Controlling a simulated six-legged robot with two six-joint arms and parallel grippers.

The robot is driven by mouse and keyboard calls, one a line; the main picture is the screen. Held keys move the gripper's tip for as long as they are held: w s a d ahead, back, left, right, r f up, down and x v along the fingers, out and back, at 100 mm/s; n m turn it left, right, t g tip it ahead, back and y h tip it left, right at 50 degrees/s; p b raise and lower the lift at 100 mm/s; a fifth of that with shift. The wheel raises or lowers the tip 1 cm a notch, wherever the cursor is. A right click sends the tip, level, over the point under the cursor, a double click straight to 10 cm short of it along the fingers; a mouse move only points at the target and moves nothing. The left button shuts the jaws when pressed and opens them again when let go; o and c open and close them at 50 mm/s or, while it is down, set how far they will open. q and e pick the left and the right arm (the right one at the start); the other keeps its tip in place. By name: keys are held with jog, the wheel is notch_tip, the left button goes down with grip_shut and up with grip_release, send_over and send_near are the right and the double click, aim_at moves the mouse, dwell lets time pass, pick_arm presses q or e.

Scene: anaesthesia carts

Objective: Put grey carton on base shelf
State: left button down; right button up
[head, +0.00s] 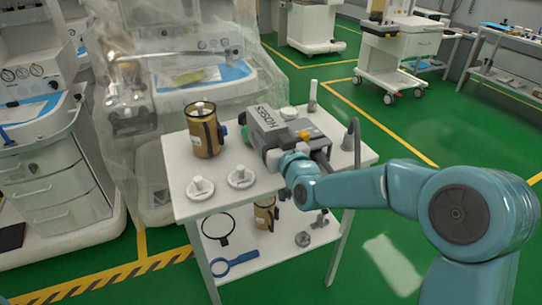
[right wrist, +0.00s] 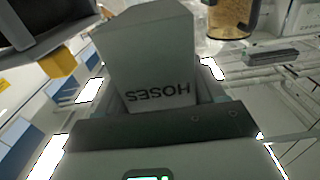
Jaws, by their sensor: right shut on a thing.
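The grey carton (head: 264,118), marked HOSES, is in my right gripper (head: 283,135) over the right half of the white cart's top (head: 215,168). In the right wrist view, the carton (right wrist: 150,60) stands between the jaws of the right gripper (right wrist: 160,100), its lettering upside down. I cannot tell whether the carton's underside touches the top. The base shelf (head: 262,262) is lower on the same cart and is partly hidden by the top and my right arm. My left gripper is in neither view.
On the top are an amber canister (head: 203,130), two white discs with knobs (head: 200,187) (head: 241,177) and a grey post with a hooked tube (head: 352,140). The base shelf holds a black ring (head: 218,228), a blue ring tool (head: 235,262), another amber canister (head: 265,213) and small metal parts (head: 303,239).

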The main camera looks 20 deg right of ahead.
notch_tip(320, 180, down, 6)
jog(key=shift+w+r, duration=0.15)
jog(key=shift+r, duration=0.05)
jog(key=shift+r, duration=0.1)
jog(key=shift+b, duration=0.35)
jog(key=o, duration=1.3)
jog(key=shift+f, duration=0.25)
jog(key=shift+r, duration=0.1)
